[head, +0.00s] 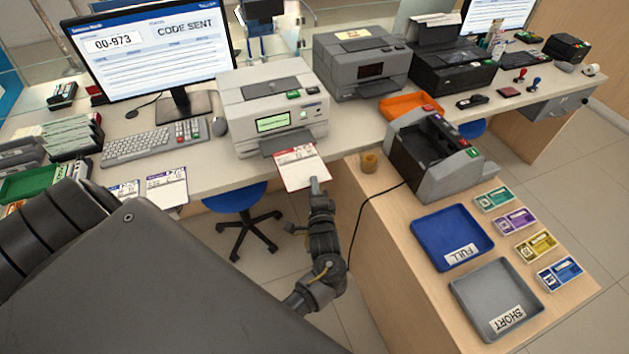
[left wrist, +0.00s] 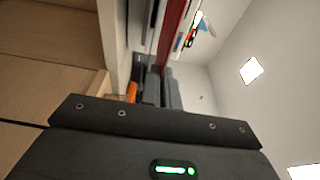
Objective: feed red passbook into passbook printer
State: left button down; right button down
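The red passbook (head: 300,168) lies open, white pages up with a red edge, at the front of the passbook printer (head: 272,112), which has a lit green screen. Its far edge meets the printer's dark front tray (head: 287,141); I cannot tell how far it is in. My left gripper (head: 315,185) is at the passbook's near edge and appears shut on it. In the left wrist view the passbook shows as a red strip (left wrist: 175,30) beyond the gripper body; the fingertips are hard to make out. My right gripper is not in view.
A monitor (head: 150,45) and keyboard (head: 155,142) stand left of the printer. Papers (head: 166,188) lie at the counter's front edge. A grey machine (head: 432,155), a blue tray (head: 452,238) and a grey tray (head: 495,297) are on the right counter. A blue stool (head: 235,198) stands below.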

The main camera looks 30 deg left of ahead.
aim_at(300, 161)
pick_arm(q)
jog(key=shift+w+a+f, duration=0.1)
jog(key=shift+a, duration=0.05)
jog(key=shift+w+a+f+b, duration=0.4)
jog(key=shift+w+a+b, duration=0.3)
jog(key=shift+a+b, duration=0.35)
jog(key=shift+w+a+f+b, duration=0.35)
jog(key=shift+w+a+b, duration=0.4)
jog(key=shift+a+b, duration=0.2)
jog(key=shift+w+a+f+b, duration=0.4)
jog(key=shift+w+a+b, duration=0.3)
jog(key=shift+a+b, duration=0.35)
jog(key=shift+s+a+x, duration=0.15)
jog(key=shift+x, duration=0.7)
jog(key=shift+s+a+x, duration=0.1)
jog(key=shift+a+x, duration=0.05)
jog(key=shift+x, duration=0.65)
jog(key=shift+s+a+x, duration=0.15)
jog(key=shift+x, duration=0.7)
jog(key=c, duration=1.6)
grip_release()
